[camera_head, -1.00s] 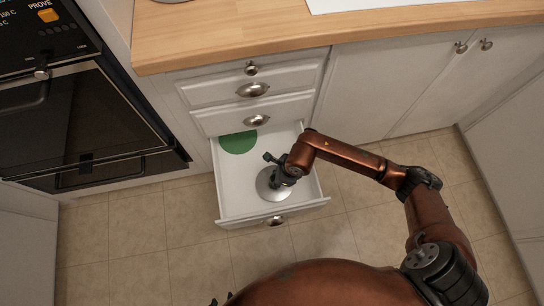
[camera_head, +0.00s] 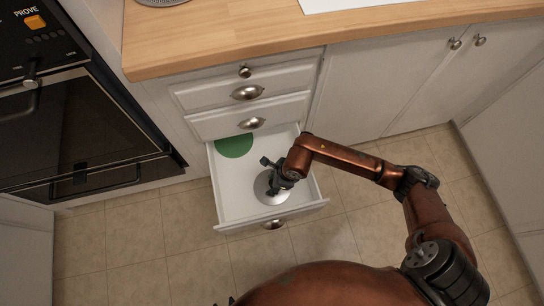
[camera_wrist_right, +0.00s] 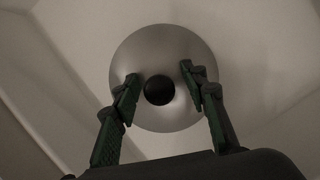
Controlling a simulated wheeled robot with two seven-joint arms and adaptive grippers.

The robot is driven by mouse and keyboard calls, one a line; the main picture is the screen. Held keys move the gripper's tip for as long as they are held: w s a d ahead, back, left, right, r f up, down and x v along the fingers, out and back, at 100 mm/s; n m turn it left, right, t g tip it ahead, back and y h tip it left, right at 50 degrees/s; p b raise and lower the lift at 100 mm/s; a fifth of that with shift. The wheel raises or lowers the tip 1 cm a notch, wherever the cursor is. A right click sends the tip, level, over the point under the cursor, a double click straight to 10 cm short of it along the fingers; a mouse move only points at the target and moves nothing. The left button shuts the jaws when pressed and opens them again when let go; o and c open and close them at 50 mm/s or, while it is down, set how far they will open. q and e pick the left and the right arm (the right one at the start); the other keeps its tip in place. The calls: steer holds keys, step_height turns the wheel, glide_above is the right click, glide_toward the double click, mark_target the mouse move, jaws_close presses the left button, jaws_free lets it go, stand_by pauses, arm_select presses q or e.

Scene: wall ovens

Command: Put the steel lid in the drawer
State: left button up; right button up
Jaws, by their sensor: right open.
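The steel lid (camera_head: 264,190) lies in the open drawer (camera_head: 228,205), near its front. It is a round silver disc, partly hidden by my gripper in the head view. In the right wrist view the lid (camera_wrist_right: 165,50) shows whole with its black knob (camera_wrist_right: 158,90). My right gripper (camera_head: 278,177) is over the lid inside the drawer. In the wrist view the fingers of my right gripper (camera_wrist_right: 160,82) are apart, one on each side of the knob, with gaps between them and it.
A green disc (camera_head: 234,146) lies at the back left of the drawer. Closed drawers are above it, under the wooden counter (camera_head: 220,40). The black oven (camera_head: 80,130) stands at the left. Tiled floor (camera_head: 160,240) is clear in front.

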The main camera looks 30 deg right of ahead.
steer(key=shift+r, duration=0.1)
steer(key=shift+d+r, duration=0.1)
steer(key=shift+r, duration=0.25)
steer(key=p+v, duration=0.2)
steer(key=v, duration=0.2)
steer(key=shift+w, duration=0.1)
arm_select(q)
steer(key=s+a+r+g+y+p, duration=0.1)
steer(key=s+a+r+g+p, duration=0.3)
steer(key=s+r, duration=0.3)
step_height(320, 180, up, 2)
steer(key=shift+s+a+r+g+y, duration=0.15)
steer(key=shift+a+r+g+y, duration=0.15)
steer(key=shift+a+g, duration=0.15)
arm_select(e)
steer(key=v, duration=0.7)
steer(key=shift+r, duration=0.2)
arm_select(q)
steer(key=shift+f, duration=0.1)
